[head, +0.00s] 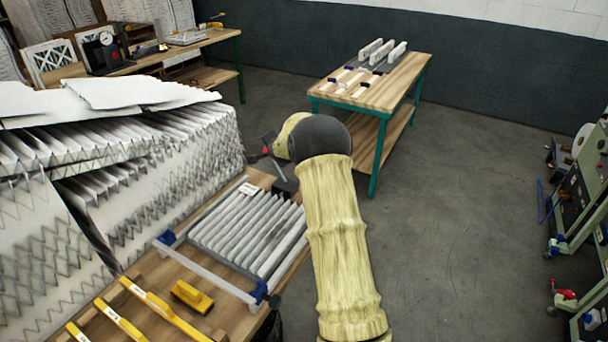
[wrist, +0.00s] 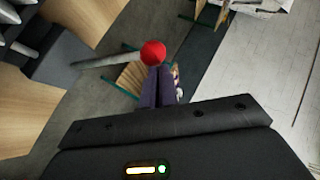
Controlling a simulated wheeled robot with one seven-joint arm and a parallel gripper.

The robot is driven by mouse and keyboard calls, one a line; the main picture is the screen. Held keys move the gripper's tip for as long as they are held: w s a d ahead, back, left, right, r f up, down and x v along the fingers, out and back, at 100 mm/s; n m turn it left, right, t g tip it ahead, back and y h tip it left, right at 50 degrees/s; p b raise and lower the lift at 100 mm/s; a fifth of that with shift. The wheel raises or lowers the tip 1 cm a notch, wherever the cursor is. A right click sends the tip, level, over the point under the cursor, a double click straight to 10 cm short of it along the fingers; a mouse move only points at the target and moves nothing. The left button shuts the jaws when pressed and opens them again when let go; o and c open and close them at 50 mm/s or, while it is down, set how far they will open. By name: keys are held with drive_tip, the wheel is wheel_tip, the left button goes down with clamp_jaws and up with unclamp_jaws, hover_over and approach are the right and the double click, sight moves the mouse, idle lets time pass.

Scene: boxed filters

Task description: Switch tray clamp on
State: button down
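The tray (head: 203,267) lies on the near bench and holds a white pleated filter. The tray clamp sits at the tray's far end, with a dark base (head: 285,188) and a lever ending in a red knob (head: 266,150). In the wrist view, the grey lever (wrist: 98,60) runs in from the left to the red knob (wrist: 153,52). My gripper (wrist: 156,70) has its dark fingers close together, with the tips right at the knob. I cannot tell whether they touch it. In the head view, my wrist and yellow-sleeved arm partly hide the gripper.
A large stack of pleated filters (head: 165,150) rises left of the tray. A yellow-handled tool (head: 192,297) and yellow strips lie on the near bench. Another bench (head: 390,92) with filters stands behind, and green machinery (head: 585,215) is at right. The floor between is clear.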

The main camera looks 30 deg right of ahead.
drive_tip(key=shift+a, duration=0.2)
drive_tip(key=shift+r, duration=0.1)
drive_tip(key=d+b+v, duration=0.1)
drive_tip(key=v, duration=0.5)
drive_tip(key=r+b+v, duration=0.1)
drive_tip(key=v, duration=0.5)
drive_tip(key=shift+d+r+b, duration=0.3)
drive_tip(key=shift+d+r, duration=0.25)
drive_tip(key=shift+d, duration=0.1)
drive_tip(key=shift+d, duration=0.1)
drive_tip(key=shift+w, duration=0.1)
